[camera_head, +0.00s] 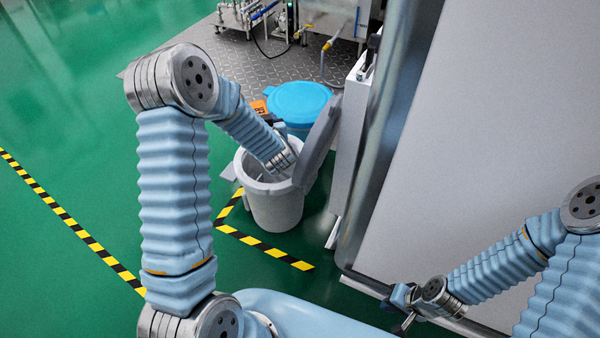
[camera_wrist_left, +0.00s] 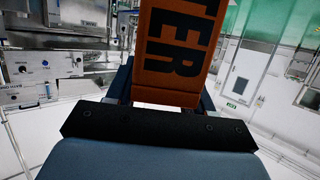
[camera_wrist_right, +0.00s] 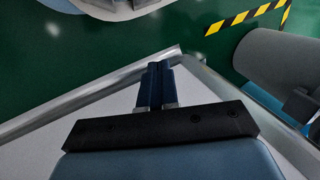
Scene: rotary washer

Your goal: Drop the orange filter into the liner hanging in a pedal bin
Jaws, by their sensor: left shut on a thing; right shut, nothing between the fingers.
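The orange filter (camera_head: 259,107), with dark lettering, shows just past my left wrist in the head view. In the left wrist view the orange filter (camera_wrist_left: 180,40) stands out from between the fingers of my left gripper (camera_wrist_left: 166,98), which is shut on it. The pale grey pedal bin (camera_head: 275,210) stands below my left forearm with its grey lid (camera_head: 322,135) tilted open at the right. A pale liner (camera_head: 252,168) shows inside its mouth, partly hidden by my wrist. My right gripper (camera_wrist_right: 157,85) is shut and empty, low at the right in the head view (camera_head: 403,324).
A blue-lidded drum (camera_head: 300,100) stands behind the bin. A large white panel with a metal frame (camera_head: 362,200) rises to the bin's right. Yellow-black tape (camera_head: 262,245) marks the green floor in front. Machinery (camera_head: 290,25) stands at the back. Floor at left is clear.

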